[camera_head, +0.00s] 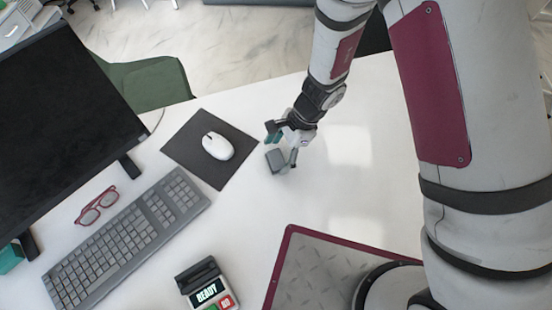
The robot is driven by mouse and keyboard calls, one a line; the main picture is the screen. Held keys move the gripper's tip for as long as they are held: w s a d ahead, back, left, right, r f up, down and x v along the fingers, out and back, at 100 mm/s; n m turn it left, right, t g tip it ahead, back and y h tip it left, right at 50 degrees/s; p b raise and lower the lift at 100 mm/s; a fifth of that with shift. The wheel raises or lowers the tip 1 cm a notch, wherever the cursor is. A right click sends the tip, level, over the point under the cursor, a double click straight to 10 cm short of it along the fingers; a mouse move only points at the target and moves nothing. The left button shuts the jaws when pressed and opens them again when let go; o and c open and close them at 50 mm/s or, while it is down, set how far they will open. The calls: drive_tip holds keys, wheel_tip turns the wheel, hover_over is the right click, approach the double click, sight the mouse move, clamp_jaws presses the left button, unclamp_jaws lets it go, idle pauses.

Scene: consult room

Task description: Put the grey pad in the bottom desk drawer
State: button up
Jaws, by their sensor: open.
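A small grey block (276,161), which looks like the grey pad, is on the white desk by my fingertips, right of the dark mouse mat. My gripper (281,148) is open and points down at the desk, with its fingers close around or beside the block. I cannot tell whether they touch it. The bottom desk drawer cannot be made out in this view.
A white mouse (217,146) lies on the dark mat (185,150). A keyboard (125,240), red glasses (97,206), a monitor (60,110) and a card terminal (208,288) are to the left. A green chair (150,82) stands beyond the desk. The desk (370,190) right of my gripper is clear.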

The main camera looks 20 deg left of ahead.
drive_tip(key=shift+s+a+f, duration=0.15)
drive_tip(key=shift+f, duration=0.4)
drive_tip(key=c, duration=1.1)
drive_tip(key=shift+r, duration=0.75)
wheel_tip(320, 180, up, 2)
drive_tip(key=shift+r, duration=0.1)
drive_tip(key=s+d+b, duration=0.1)
drive_tip(key=s, duration=0.2)
drive_tip(key=s+d, duration=0.2)
drive_tip(key=s, duration=0.1)
drive_tip(key=s+d+b, duration=0.1)
drive_tip(key=s+d, duration=0.1)
drive_tip(key=s, duration=0.1)
drive_tip(key=shift+r+b, duration=0.3)
drive_tip(key=s+p, duration=0.1)
drive_tip(key=s+d+p, duration=0.1)
drive_tip(key=s+r+p, duration=0.1)
drive_tip(key=shift+s+d, duration=0.25)
drive_tip(key=shift+d, duration=0.05)
drive_tip(key=shift+s+d+p, duration=0.3)
drive_tip(key=shift+s+p, duration=0.25)
drive_tip(key=shift+p, duration=0.25)
drive_tip(key=shift+s+d+f+p, duration=0.1)
drive_tip(key=shift+s+d+p, duration=0.15)
drive_tip(key=shift+p, duration=0.1)
